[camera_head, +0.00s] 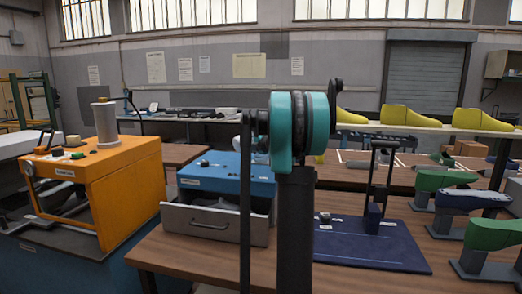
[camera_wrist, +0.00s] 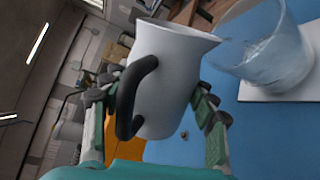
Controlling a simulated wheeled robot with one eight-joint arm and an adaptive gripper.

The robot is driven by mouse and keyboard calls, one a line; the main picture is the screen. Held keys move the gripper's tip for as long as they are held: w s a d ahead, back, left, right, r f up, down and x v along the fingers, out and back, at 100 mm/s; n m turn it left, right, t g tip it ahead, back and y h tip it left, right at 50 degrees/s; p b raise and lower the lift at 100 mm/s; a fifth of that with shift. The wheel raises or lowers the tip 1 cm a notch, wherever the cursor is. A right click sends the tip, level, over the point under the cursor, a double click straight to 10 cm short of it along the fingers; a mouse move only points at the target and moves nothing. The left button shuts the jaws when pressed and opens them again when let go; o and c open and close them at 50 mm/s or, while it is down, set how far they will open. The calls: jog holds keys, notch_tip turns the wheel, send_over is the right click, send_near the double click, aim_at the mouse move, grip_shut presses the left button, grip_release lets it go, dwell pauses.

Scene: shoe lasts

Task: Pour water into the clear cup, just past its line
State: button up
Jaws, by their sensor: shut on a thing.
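In the wrist view my gripper (camera_wrist: 150,98) is shut on a white jug (camera_wrist: 172,78), with a finger on each side. The jug's black handle (camera_wrist: 128,100) faces the camera. Its spout points right and lies close to the rim of the clear cup (camera_wrist: 268,58) in the picture; I cannot tell the exact gap. The cup stands on a white pad (camera_wrist: 285,92). Something pale and see-through, likely water, shows inside it. I cannot make out the line or any stream. The wrist picture is rolled sideways. My arm hides the jug and cup in the head view.
The blue surface (camera_wrist: 240,140) around the pad is mostly clear. A blue cabinet (camera_head: 230,172) with an open grey drawer (camera_head: 215,222) stands beyond my arm. An orange cabinet (camera_head: 130,175) is at left. A dark blue mat (camera_head: 375,245) and green shoe lasts (camera_head: 495,233) are at right.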

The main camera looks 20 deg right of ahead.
aim_at(240, 151)
jog(key=shift+w+d+r+m+p, duration=0.15)
jog(key=shift+d+r+m+p, duration=0.15)
jog(key=shift+d+m+p, duration=0.15)
dwell(1.1)
jog(key=shift+s+a+f+n, duration=0.2)
jog(key=shift+a+f+n, duration=0.3)
jog(key=shift+a+n, duration=0.3)
jog(key=shift+d+r+n, duration=0.15)
jog(key=shift+r+n, duration=0.15)
jog(key=shift+n, duration=0.15)
jog(key=shift+r+n+h+b, duration=0.15)
jog(key=shift+r+n+h, duration=0.1)
jog(key=shift+n, duration=0.5)
jog(key=shift+r+n+h+b, duration=0.15)
jog(key=shift+r+n, duration=0.1)
jog(key=shift+n, duration=0.5)
